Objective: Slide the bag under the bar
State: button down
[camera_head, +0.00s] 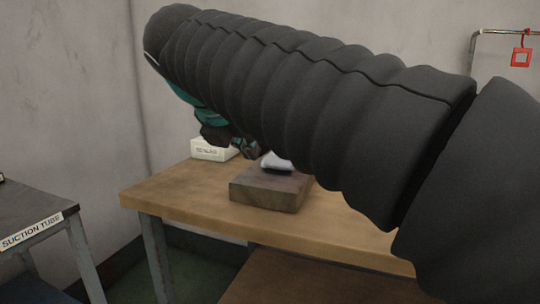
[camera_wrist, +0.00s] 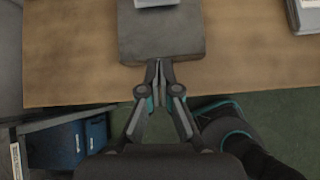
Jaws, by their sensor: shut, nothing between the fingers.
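My gripper (camera_wrist: 159,74) is shut and empty. In the wrist view its fingertips are at the near edge of a grey-brown block (camera_wrist: 160,42); I cannot tell whether they touch it. The head view shows my gripper (camera_head: 250,150) just above and left of the block (camera_head: 266,191), partly hidden by my arm. A small pale object with a dark underside (camera_head: 277,162) lies on top of the block; its pale edge also shows at the top of the wrist view (camera_wrist: 155,3). I cannot tell whether it is the bag. No bar is clearly visible by the block.
The block stands on a wooden table (camera_head: 165,195). A white labelled box (camera_head: 212,150) stands behind it. A side table labelled "SUCTION TUBE" (camera_head: 32,231) is at left. A metal rail (camera_head: 497,32) holds a red square tag (camera_head: 521,57). Blue bins (camera_wrist: 62,143) sit below left.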

aim_at(272, 166)
jog(key=shift+n, duration=0.4)
jog(key=x, duration=0.3)
jog(key=b+x, duration=0.1)
jog(key=x, duration=0.2)
jog(key=b+x, duration=0.1)
jog(key=x, duration=0.3)
jog(key=shift+w+a+r, duration=0.25)
jog(key=shift+w, duration=0.15)
jog(key=shift+w+d+r, duration=0.1)
jog(key=shift+w+d, duration=0.1)
jog(key=shift+w, duration=0.35)
jog(key=shift+w+d+r, duration=0.1)
jog(key=shift+w+d, duration=0.05)
jog(key=shift+w, duration=0.4)
jog(key=shift+w+d, duration=0.25)
jog(key=shift+w, duration=0.45)
